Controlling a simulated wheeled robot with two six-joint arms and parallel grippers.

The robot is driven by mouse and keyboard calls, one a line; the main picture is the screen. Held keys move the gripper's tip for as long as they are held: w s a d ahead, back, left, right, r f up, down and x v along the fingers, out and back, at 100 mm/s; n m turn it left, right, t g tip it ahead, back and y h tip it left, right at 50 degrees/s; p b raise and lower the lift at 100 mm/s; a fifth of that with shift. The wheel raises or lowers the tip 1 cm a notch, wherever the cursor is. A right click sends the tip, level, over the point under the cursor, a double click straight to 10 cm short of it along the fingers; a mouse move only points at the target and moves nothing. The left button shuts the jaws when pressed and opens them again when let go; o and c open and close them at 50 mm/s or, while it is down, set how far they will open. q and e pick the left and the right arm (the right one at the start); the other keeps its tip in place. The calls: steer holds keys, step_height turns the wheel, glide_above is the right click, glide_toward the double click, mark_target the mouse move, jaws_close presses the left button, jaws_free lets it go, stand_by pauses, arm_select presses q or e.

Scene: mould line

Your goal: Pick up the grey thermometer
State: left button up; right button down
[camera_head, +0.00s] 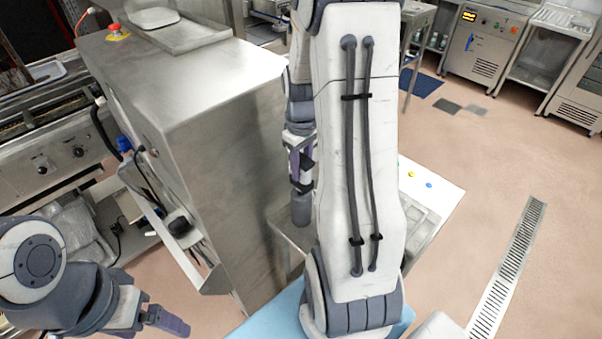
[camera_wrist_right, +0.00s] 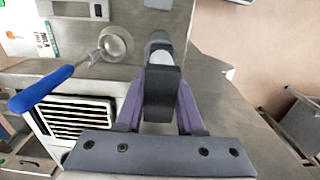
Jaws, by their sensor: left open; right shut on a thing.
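The grey thermometer (camera_wrist_right: 160,88) is between the purple fingers of my right gripper (camera_wrist_right: 160,112) in the right wrist view. It has a dark grey body with a lighter, rounded far end. In the head view my right gripper (camera_head: 300,162) hangs at the middle, beside the tall steel cabinet, with the dark grey end of the thermometer (camera_head: 301,208) below its fingers. My right arm covers much of the space behind it. My left gripper (camera_head: 172,318) is at the lower left, open and with nothing seen in it, well apart from the thermometer.
The large steel cabinet (camera_head: 190,110) stands left of my right gripper. A blue-handled ladle-like tool (camera_wrist_right: 42,88) shows in the right wrist view, left of the gripper. A floor drain (camera_head: 508,270) runs along the open floor at right.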

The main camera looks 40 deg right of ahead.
step_height(320, 180, up, 16)
steer(key=b, duration=0.1)
steer(key=shift+f, duration=0.15)
stand_by(0.4)
